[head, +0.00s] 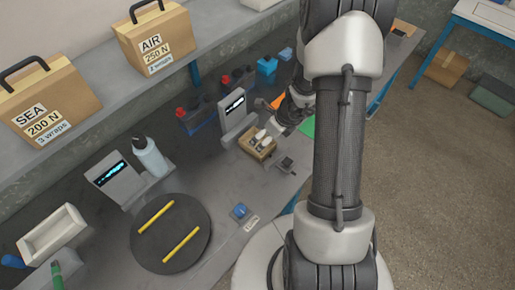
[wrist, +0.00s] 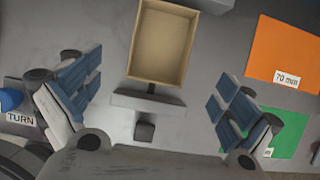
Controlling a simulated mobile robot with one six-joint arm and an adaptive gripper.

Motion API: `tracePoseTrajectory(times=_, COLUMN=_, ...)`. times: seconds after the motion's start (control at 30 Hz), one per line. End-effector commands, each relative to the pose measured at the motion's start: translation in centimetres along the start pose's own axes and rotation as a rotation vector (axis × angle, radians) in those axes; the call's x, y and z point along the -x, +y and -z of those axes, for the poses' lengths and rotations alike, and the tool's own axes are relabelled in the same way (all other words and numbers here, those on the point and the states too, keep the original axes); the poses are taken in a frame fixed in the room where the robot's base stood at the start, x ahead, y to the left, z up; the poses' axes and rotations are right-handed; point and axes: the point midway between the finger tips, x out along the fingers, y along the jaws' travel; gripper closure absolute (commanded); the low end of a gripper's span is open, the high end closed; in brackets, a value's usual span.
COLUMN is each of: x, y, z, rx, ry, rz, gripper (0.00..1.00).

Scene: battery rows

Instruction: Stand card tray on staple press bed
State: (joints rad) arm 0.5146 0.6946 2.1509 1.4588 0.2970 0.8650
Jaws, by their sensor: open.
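The card tray (wrist: 160,45) is an open brown box in the upper middle of the wrist view; its inside looks bare there. A brown tray (head: 258,152) that looks like it sits near the small screen in the head view, with pale rounded shapes over it. My gripper (wrist: 158,105) is open and empty, its blue-padded fingers spread wide to either side, with the tray beyond them. A grey bar with a dark stem and square block (wrist: 145,131) lies between the fingers, just below the tray; I cannot tell if it is part of the staple press.
An orange 70 mm card (wrist: 285,52) and a green card (wrist: 285,135) lie to the right. A small dark device (head: 285,164) and a blue button (head: 240,211) are near the bench edge. A turntable with yellow strips (head: 171,257) and a bottle (head: 150,157) stand at left.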

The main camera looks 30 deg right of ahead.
Motion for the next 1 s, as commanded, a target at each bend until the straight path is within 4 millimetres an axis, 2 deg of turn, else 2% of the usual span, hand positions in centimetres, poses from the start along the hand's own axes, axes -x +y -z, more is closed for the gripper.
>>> tracePoseTrajectory(times=0.03, x=-1.2, y=0.0, z=0.1, rx=0.0, ry=0.0, rz=0.0, gripper=0.02)
tracePoseTrajectory(times=0.1, x=-1.9, y=0.0, z=0.1, rx=0.0, ry=0.0, rz=0.0, gripper=0.02)
tracePoseTrajectory(times=0.37, x=-3.2, y=-0.1, z=0.1, rx=0.0, ry=-0.001, rz=0.001, gripper=0.02)
tracePoseTrajectory(times=0.67, x=-7.4, y=-0.1, z=0.8, rx=0.001, ry=0.0, rz=0.0, gripper=0.02)
tracePoseTrajectory(times=0.9, x=-7.6, y=-0.2, z=0.7, rx=0.001, ry=-0.001, rz=0.001, gripper=0.02)
tracePoseTrajectory(times=1.0, x=-7.6, y=-0.1, z=0.7, rx=0.001, ry=-0.001, rz=0.001, gripper=0.07)
